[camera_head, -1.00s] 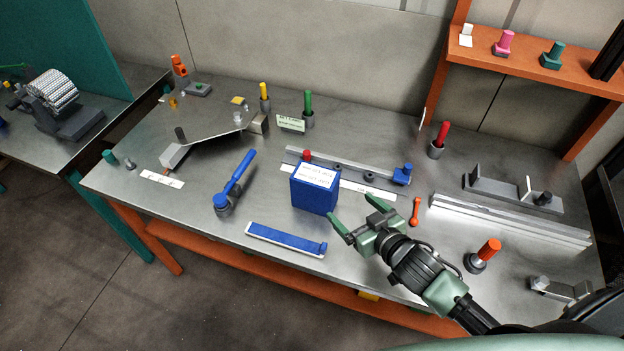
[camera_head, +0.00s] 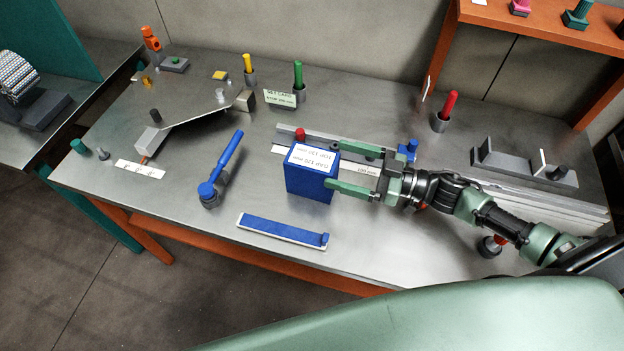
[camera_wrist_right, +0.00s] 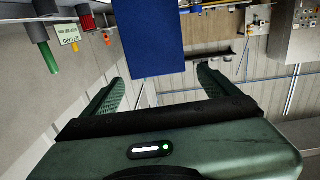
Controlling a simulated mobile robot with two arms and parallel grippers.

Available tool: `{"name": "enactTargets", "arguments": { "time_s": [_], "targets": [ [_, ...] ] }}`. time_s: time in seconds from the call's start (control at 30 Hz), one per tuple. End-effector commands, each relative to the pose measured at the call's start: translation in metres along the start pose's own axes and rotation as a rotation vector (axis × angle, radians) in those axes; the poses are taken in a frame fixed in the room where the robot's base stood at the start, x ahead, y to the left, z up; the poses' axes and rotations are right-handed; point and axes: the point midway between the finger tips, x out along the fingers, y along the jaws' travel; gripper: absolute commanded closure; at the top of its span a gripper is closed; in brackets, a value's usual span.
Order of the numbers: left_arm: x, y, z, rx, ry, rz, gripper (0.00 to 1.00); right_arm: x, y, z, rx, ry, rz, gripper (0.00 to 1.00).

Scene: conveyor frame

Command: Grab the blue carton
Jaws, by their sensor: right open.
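The blue carton (camera_head: 309,182) stands upright on the metal table, with a white printed label on its top. My right gripper (camera_head: 334,166) is open. Its fingers point left at the carton, one along the far side and one at the near right edge. In the right wrist view the carton (camera_wrist_right: 147,38) shows between the two spread fingers (camera_wrist_right: 160,85), towards their tips. I cannot tell whether a finger touches it. My left gripper is not in view.
A grey rail (camera_head: 279,134) with a red knob (camera_head: 300,134) lies behind. A red-handled tool in a holder (camera_head: 446,110) stands at the back right.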

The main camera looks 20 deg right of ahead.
Motion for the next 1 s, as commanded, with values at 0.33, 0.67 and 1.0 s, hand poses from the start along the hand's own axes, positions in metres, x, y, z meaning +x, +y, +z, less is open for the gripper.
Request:
{"name": "enactTargets", "arguments": {
  "time_s": [0.33,0.67,1.0],
  "targets": [
    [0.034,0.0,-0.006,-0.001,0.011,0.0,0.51,0.015,0.001,0.03,-0.002,0.002,0.001,0.11],
    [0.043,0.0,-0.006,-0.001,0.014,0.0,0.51,0.065,0.001,0.03,-0.002,0.003,0.0,0.11],
    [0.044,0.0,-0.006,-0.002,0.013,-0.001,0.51,0.075,0.0,0.03,0.0,0.0,0.002,0.11]
  ]
}}
